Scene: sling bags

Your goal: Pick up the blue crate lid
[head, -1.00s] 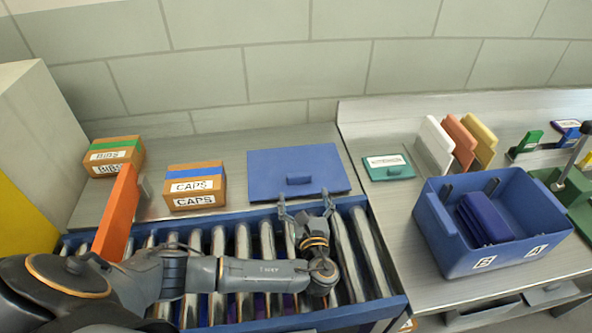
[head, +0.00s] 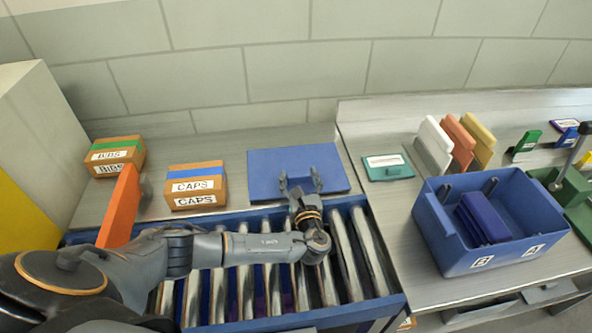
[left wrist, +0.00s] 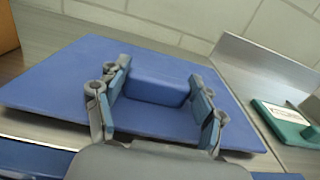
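The blue crate lid (head: 270,165) lies flat on the steel counter behind the roller conveyor. It also shows in the left wrist view (left wrist: 70,75), with its raised block handle (left wrist: 157,88) in the middle. My left gripper (head: 300,180) is open over the lid's front part. In the left wrist view the two fingers (left wrist: 160,98) stand on either side of the handle, with gaps visible, so it is not gripped. In the head view the gripper hides the handle. My right gripper is not in view.
A blue crate (head: 450,245) with a dark blue item inside stands on the right counter. Boxes marked BIBS (head: 115,157) and CAPS (head: 196,186) stand left of the lid. A green tag (head: 388,167) lies to its right. The conveyor (head: 340,250) runs in front.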

